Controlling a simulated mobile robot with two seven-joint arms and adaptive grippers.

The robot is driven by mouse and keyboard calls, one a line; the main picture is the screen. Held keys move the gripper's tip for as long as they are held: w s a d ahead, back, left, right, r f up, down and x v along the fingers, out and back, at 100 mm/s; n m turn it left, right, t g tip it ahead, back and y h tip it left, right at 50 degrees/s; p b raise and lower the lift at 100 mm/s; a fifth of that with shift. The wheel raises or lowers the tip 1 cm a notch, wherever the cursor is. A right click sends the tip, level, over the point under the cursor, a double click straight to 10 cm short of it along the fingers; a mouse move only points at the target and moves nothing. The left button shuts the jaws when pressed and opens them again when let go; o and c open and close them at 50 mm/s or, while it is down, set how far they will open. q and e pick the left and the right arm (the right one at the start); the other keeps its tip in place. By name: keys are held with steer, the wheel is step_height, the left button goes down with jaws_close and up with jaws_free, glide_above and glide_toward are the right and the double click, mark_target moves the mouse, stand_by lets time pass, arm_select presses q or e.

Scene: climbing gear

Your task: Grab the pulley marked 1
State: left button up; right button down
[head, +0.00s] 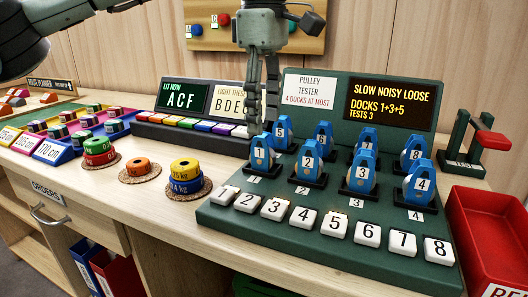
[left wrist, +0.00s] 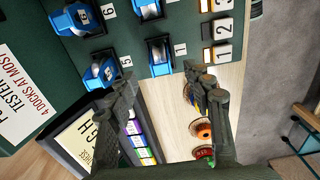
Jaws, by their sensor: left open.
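The pulley marked 1 (head: 262,155) is blue with a white number plate. It stands upright in the front-left dock of the green pulley tester (head: 230,213). In the left wrist view pulley 1 (left wrist: 159,57) lies just beyond the space between the fingertips. My left gripper (head: 263,123) points down, with its fingers apart and empty. In the head view its fingertips are just above and behind pulley 1, near pulley 5 (head: 281,133). I cannot tell whether a finger touches either one. My right gripper is not in view.
Pulley 2 (head: 309,159) is right of pulley 1, with several more blue pulleys around. White numbered keys (head: 273,209) line the tester's front. A sign (head: 308,92) and dark display (head: 392,101) stand behind. Weights (head: 186,174) are left, a red bin (head: 487,240) right.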

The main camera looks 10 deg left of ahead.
mark_target(263, 138)
arm_select(q)
step_height(263, 138, down, 4)
steer(key=shift+s+a+r, duration=0.1)
steer(key=shift+a, duration=0.05)
steer(key=shift+f, duration=0.65)
jaws_close()
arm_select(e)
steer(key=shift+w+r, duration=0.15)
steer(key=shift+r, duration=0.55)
arm_select(q)
steer(key=shift+r, duration=0.15)
